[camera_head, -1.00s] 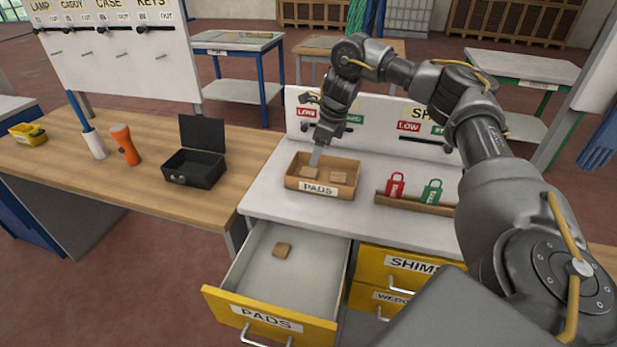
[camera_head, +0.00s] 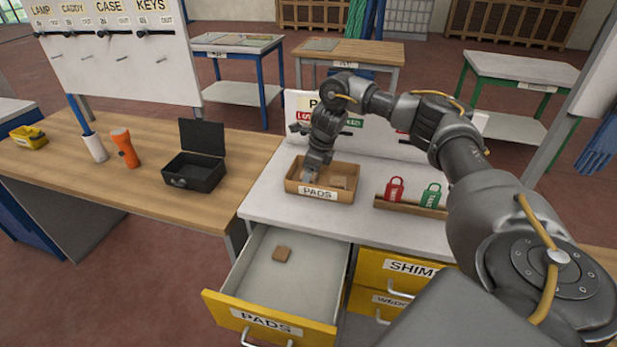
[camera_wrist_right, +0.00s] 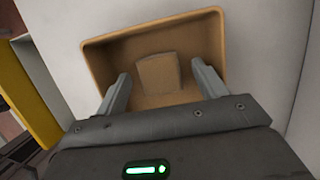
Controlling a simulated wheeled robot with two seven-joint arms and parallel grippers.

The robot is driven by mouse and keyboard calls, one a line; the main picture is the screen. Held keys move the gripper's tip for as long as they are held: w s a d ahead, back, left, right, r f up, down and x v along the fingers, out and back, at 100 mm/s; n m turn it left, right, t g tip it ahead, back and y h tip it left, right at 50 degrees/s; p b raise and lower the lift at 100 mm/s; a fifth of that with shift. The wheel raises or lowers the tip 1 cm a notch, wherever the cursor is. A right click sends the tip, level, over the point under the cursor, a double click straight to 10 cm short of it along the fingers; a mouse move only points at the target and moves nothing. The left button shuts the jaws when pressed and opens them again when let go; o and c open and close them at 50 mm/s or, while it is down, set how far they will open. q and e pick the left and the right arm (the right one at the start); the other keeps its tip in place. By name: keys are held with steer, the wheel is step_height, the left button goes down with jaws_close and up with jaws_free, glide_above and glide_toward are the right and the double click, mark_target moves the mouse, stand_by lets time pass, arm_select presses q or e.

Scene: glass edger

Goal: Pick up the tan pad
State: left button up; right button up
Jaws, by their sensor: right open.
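My right gripper (camera_head: 311,178) reaches down into the tan open tray labelled PADS (camera_head: 328,195) on the light worktop. In the right wrist view the gripper (camera_wrist_right: 161,78) is open, with one finger on each side of a tan pad (camera_wrist_right: 158,71) lying in the tray (camera_wrist_right: 97,62). I cannot tell whether the fingers touch it. A further tan pad (camera_head: 282,254) lies in the open drawer. My left gripper is not in view.
The yellow-fronted PADS drawer (camera_head: 268,323) stands pulled out below the tray. A black open case (camera_head: 195,172) and an orange torch (camera_head: 125,147) stand on the wooden bench.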

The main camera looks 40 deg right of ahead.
steer(key=c, duration=1.1)
steer(key=shift+o, duration=0.2)
steer(key=shift+r, duration=0.1)
